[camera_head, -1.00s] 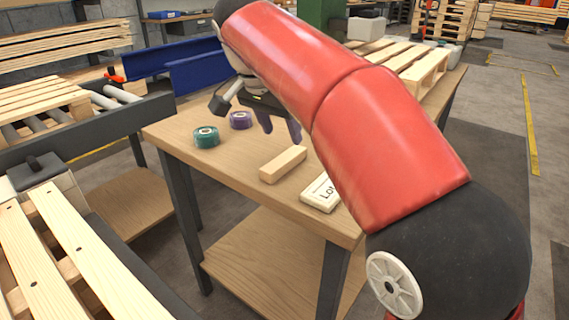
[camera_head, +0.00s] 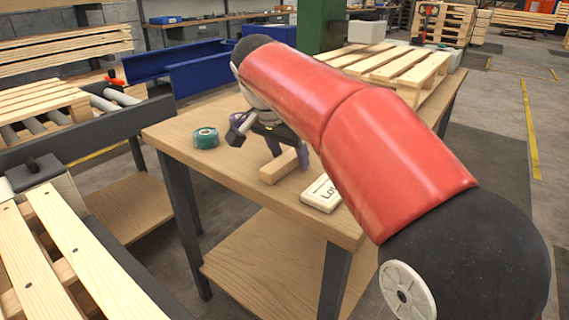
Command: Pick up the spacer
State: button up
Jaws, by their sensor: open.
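The spacer looks to be the pale wooden block (camera_head: 277,168), lying flat on the wooden workbench (camera_head: 222,167). I cannot tell whether either finger touches the block. My red arm reaches over from the right and hides part of the bench.
A teal tape roll (camera_head: 206,138) stands left of my gripper. A white lettered block (camera_head: 320,193) lies right of the wooden block. A pallet (camera_head: 392,64) is at the bench's far end.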

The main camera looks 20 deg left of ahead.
jog(key=shift+f, duration=0.15)
jog(key=c, duration=1)
jog(key=shift+c, duration=0.2)
